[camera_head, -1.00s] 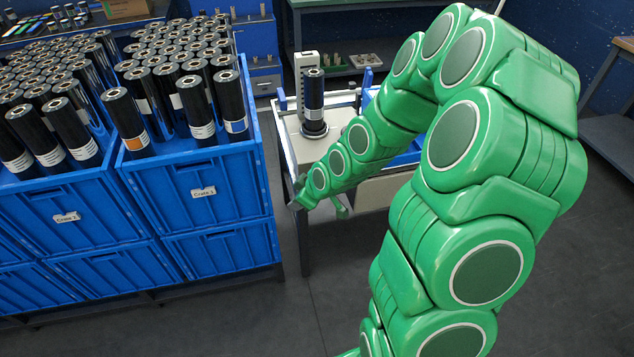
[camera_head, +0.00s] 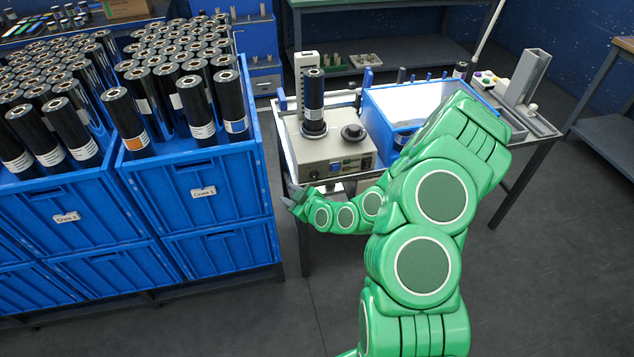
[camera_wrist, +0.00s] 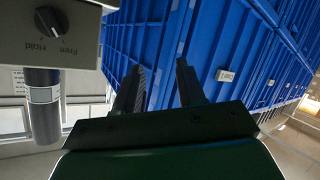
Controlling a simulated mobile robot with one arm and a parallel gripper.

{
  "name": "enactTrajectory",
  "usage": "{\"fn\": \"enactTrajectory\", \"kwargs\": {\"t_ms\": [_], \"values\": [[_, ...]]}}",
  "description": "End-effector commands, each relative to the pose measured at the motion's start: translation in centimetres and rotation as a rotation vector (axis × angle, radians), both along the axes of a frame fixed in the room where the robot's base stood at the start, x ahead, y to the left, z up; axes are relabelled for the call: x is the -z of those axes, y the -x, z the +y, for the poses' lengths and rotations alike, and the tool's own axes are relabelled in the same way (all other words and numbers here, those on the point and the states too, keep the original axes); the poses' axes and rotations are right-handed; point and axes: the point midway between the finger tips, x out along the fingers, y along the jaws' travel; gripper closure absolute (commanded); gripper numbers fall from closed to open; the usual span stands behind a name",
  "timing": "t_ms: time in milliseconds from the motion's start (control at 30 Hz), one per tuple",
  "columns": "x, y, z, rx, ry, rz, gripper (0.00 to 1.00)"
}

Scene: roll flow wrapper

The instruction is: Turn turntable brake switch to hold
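The turntable unit (camera_head: 338,153) is a beige box on the bench, with a dark labelled roll (camera_head: 313,95) upright on its turntable. In the wrist view the brake switch (camera_wrist: 50,20) is a round black knob on a beige panel, at the top left. The labels Hold and Free show beside it; I cannot tell which one it points to. My gripper (camera_wrist: 160,82) is open and empty, its two dark fingers apart and to the right of the knob. In the head view my gripper (camera_head: 292,197) is at the bench's front left corner, below the box.
Blue crates (camera_head: 196,190) full of dark rolls stand close on the left, and their walls fill much of the wrist view. A blue-framed unit (camera_head: 405,105) stands right of the box. A grey metal fixture (camera_head: 530,80) is at the bench's right end. The floor in front is clear.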

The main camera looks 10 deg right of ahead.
Motion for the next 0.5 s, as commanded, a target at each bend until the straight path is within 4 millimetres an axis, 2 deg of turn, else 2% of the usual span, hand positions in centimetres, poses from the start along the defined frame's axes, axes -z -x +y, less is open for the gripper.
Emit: {"fn": "enactTrajectory", "kwargs": {"t_ms": [267, 500], "values": [[1.5, -0.5, -2.4, 0.127, -0.027, -0.145, 0.61], [2.6, -0.1, -5.5, 0.27, -0.024, -0.258, 0.61]]}}
